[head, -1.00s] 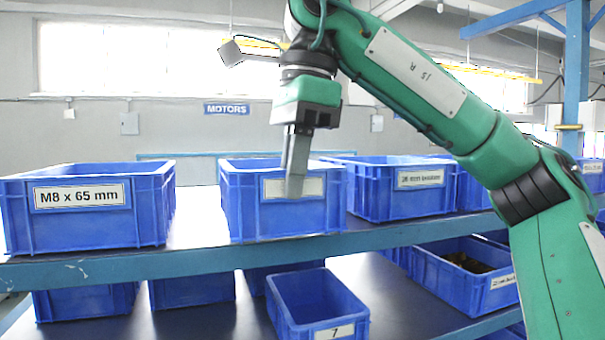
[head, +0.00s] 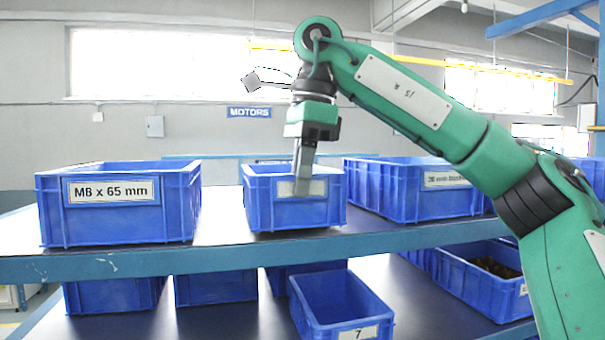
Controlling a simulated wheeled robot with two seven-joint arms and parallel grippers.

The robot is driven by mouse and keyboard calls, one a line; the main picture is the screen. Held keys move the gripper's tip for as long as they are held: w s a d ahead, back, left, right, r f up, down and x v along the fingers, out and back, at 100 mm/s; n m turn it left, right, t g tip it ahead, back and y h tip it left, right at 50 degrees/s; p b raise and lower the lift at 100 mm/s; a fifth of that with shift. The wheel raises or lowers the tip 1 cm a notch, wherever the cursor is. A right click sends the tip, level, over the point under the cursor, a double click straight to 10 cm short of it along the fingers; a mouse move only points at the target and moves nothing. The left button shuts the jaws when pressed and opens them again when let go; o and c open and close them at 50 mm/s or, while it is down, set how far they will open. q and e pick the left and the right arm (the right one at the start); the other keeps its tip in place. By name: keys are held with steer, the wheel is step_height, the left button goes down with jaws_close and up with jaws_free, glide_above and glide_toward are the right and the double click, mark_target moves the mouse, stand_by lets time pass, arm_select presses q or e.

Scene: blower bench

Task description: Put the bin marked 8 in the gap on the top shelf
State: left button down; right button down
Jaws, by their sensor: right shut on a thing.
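My right gripper (head: 302,190) reaches down to the front wall of a blue bin (head: 265,213) on the top shelf (head: 210,254). It is shut on that front wall, with a finger in front of the bin's pale label. The label's marking is covered or unreadable, so I cannot tell whether it reads 8. The bin stands upright between the bin marked M8 x 65 mm (head: 120,215) on the left and another labelled blue bin (head: 398,205) on the right. I cannot tell whether its base rests fully on the shelf. My left gripper is not in view.
A bin marked 7 (head: 325,308) stands on the lower shelf (head: 225,322), jutting forward. Several more blue bins are on that shelf, one with dark contents (head: 480,280) at the right. Narrow free strips of top shelf show on both sides of the held bin.

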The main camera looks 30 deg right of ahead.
steer(key=shift+f, duration=0.1)
steer(key=c, duration=1.4)
jaws_free()
steer(key=r, duration=0.6)
steer(key=shift+s+d+p, duration=0.25)
steer(key=shift+d+p, duration=0.15)
step_height(320, 180, up, 8)
steer(key=d, duration=0.1)
steer(key=shift+s+f, duration=0.15)
steer(key=shift+s, duration=0.05)
steer(key=shift+w+d, duration=0.1)
